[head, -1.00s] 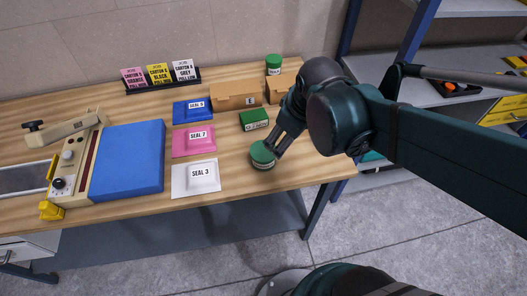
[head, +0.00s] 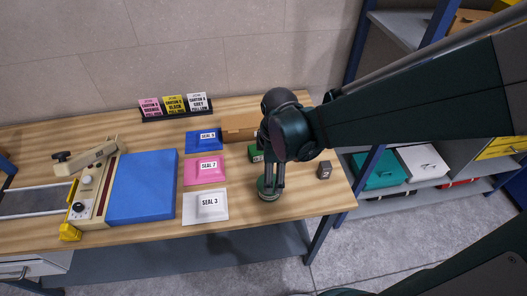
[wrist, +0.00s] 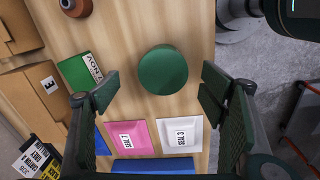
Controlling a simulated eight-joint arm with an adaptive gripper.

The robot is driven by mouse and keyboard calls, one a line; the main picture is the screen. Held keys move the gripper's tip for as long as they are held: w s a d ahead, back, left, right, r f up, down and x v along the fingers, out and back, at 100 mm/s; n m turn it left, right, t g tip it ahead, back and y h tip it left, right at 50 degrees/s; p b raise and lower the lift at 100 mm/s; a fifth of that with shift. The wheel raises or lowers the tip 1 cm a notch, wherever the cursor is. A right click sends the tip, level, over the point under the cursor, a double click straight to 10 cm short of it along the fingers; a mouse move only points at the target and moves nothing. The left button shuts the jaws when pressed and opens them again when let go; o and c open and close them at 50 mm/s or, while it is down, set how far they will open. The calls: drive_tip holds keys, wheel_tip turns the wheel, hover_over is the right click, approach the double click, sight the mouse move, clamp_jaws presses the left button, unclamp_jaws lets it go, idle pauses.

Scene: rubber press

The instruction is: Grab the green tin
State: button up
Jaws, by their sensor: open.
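The green tin (head: 268,190) stands near the front edge of the wooden table, right of the white SEAL 3 pad. In the wrist view its round green lid (wrist: 162,70) shows from above, in the gap ahead of the fingers. My gripper (head: 272,181) points down at the tin, its fingers overlapping it in the head view. In the wrist view my gripper (wrist: 160,93) is open, one finger to each side of the lid and nothing held. I cannot tell how far down the fingers reach.
A green box (wrist: 80,72) lies close beside the tin, with cardboard boxes (head: 240,127) behind it. Pink (head: 206,171) and white (head: 205,207) pads lie to the left. The table's front edge is close.

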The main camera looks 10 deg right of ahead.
drive_tip(key=shift+a+f+n+g+p, duration=0.3)
drive_tip(key=shift+a+f+n+p, duration=0.2)
drive_tip(key=shift+n, duration=0.3)
drive_tip(key=shift+f, duration=1.25)
drive_tip(key=shift+f, duration=0.15)
drive_tip(key=shift+f+b, duration=0.45)
drive_tip(key=shift+f, duration=2)
drive_tip(key=c, duration=1.3)
